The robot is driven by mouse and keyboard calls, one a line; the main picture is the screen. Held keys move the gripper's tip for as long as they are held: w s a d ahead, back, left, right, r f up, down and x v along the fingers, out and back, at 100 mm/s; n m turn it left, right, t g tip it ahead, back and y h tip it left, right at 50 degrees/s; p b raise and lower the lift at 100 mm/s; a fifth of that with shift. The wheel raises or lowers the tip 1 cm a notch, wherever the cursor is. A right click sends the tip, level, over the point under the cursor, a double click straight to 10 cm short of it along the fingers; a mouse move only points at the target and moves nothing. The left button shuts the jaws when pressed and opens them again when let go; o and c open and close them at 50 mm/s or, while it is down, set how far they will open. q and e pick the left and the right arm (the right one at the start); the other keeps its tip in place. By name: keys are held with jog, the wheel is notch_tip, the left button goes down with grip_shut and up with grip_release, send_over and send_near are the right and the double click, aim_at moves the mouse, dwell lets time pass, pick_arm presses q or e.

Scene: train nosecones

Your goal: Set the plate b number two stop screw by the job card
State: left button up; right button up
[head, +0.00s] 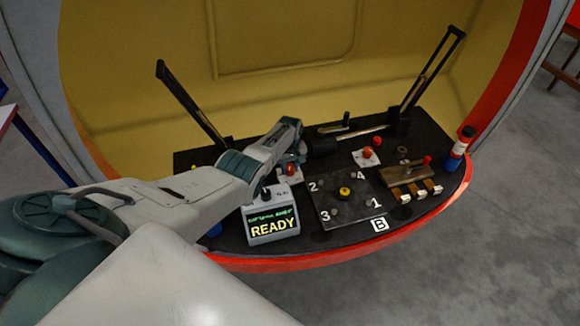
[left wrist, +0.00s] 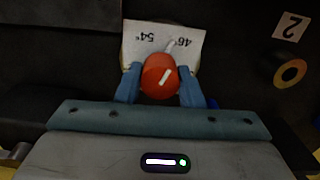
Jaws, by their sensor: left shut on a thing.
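My left gripper (head: 291,160) is shut on a red knob (head: 289,170) beside the upper left of plate B (head: 325,209). In the left wrist view, the blue fingers (left wrist: 160,88) close on both sides of the red knob (left wrist: 160,70), which has a white pointer line. Behind it is a white card (left wrist: 140,29) marked 54° and 46°, upside down in this view. A pale line on the card lies between the two marks. Plate B is dark, with screws numbered 1 to 4 and a yellow-ringed centre. A number 2 label (left wrist: 291,26) shows at right. My right gripper is out of view.
A display box (head: 271,218) reading READY stands left of plate B. Another red knob (head: 367,153) on a white card is behind the plate. Two dark upright levers stand at the back.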

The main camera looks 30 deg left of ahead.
aim_at(290, 167)
pick_arm(q)
jog(key=n, duration=0.5)
jog(key=shift+n, duration=0.3)
jog(key=n, duration=0.5)
jog(key=shift+p, duration=0.4)
jog(key=shift+n, duration=0.3)
jog(key=o, duration=1)
jog(key=shift+r+p, duration=0.4)
jog(key=shift+r, duration=0.05)
notch_tip(290, 167, up, 9)
jog(key=p, duration=0.3)
jog(key=shift+f, duration=0.1)
jog(key=shift+r, duration=0.55)
